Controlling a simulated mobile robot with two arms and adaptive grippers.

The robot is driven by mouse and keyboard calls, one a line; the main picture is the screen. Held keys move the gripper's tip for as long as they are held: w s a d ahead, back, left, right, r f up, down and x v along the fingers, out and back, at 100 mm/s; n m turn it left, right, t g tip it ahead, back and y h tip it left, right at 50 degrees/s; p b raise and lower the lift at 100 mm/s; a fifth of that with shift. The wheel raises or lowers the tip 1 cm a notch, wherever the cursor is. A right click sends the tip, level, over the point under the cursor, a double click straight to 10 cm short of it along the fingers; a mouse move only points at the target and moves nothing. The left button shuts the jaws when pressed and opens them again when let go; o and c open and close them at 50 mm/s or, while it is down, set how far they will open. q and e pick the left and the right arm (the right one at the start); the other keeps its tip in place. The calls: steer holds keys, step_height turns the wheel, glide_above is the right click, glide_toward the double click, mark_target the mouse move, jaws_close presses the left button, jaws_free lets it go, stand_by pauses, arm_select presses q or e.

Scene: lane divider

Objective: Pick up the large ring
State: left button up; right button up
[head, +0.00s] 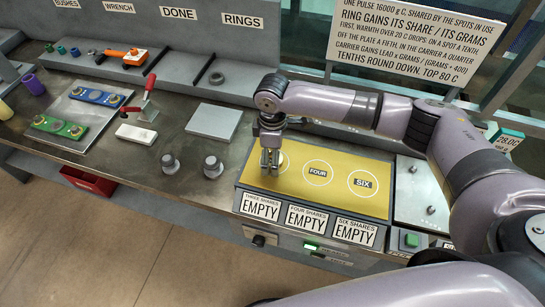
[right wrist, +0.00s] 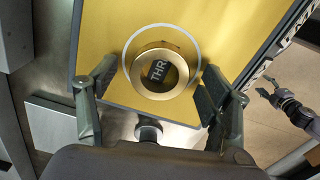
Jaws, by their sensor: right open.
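A brass ring (right wrist: 139,80) lies on the yellow plate at the spot marked three, inside its white circle, in the right wrist view. In the head view my right gripper (head: 270,160) hides most of that spot. The right gripper is open; in the right wrist view its fingers (right wrist: 155,88) stand on either side of the ring, apart from it. Whether the fingertips are down at ring height is hard to tell. What looks like my left gripper (right wrist: 270,93) shows small at the right edge of that view, away from the plate.
The yellow plate (head: 330,195) has bare spots marked four and six. Two grey knobbed pieces (head: 212,167) stand left of it. A dark ring (head: 216,78) rests on the back shelf. A red-handled clamp (head: 148,100) and a grey block (head: 214,121) are farther left.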

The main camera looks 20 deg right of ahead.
steer(key=shift+c, duration=0.4)
steer(key=c, duration=1.3)
steer(key=shift+r, duration=0.1)
